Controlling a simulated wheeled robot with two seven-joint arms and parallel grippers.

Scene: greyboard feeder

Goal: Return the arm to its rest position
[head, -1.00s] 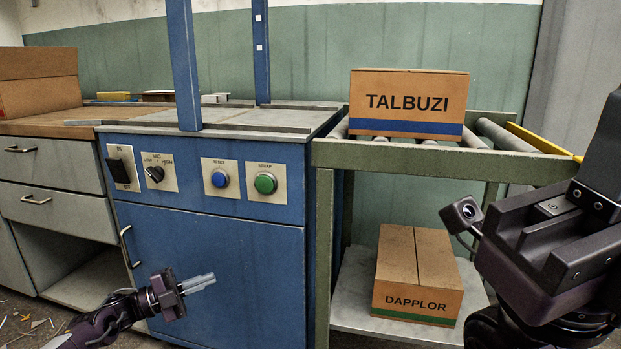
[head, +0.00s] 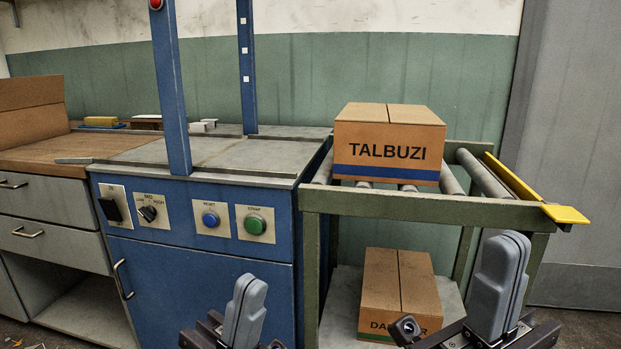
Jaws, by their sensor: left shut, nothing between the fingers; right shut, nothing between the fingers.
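My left gripper (head: 251,286) is at the bottom middle of the head view, in front of the blue machine (head: 200,280). Its grey fingers point up and are shut with nothing between them. My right gripper (head: 506,250) is at the bottom right, in front of the right end of the roller stand (head: 420,207). Its grey fingers also point up, shut and empty. The lower parts of both arms are out of view.
The TALBUZI box (head: 388,148) sits on the rollers. The DAPPLOR box (head: 400,285) is on the lower shelf, its label partly hidden by my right gripper. A yellow flap (head: 565,214) juts out at the stand's right end. A wooden-topped drawer unit (head: 55,240) stands left.

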